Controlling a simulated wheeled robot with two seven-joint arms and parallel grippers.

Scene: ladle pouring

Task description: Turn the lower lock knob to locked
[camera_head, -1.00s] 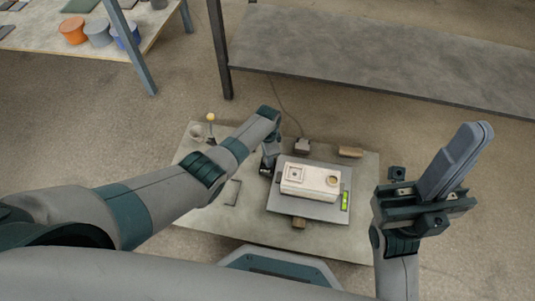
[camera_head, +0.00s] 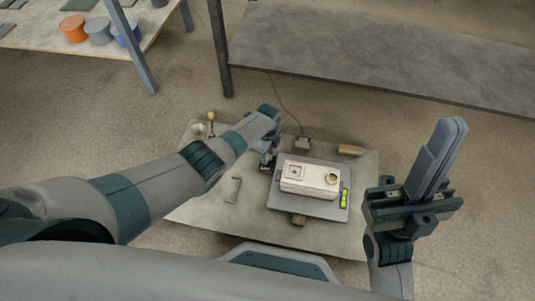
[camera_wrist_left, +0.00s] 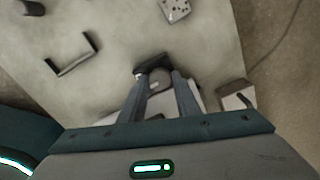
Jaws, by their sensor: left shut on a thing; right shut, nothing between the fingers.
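My left gripper (camera_head: 267,163) is at the left edge of the grey plate (camera_head: 315,208), pointing down. In the left wrist view its two fingers (camera_wrist_left: 158,88) are closed on a small grey rounded knob (camera_wrist_left: 158,77) with a dark bar beside it. I take this for a lock knob; whether it is the lower one, and its locked or unlocked marking, cannot be seen. The arm and gripper hide the knob in the head view. My right gripper (camera_head: 437,160) points up, shut and empty, right of the table and away from the plate.
A white block (camera_head: 310,181) with a round hole sits on the plate, near a green level vial (camera_head: 344,198). Wooden blocks (camera_head: 350,150) (camera_head: 299,220) lie around it. A grey box (camera_head: 302,143) stands behind the plate.

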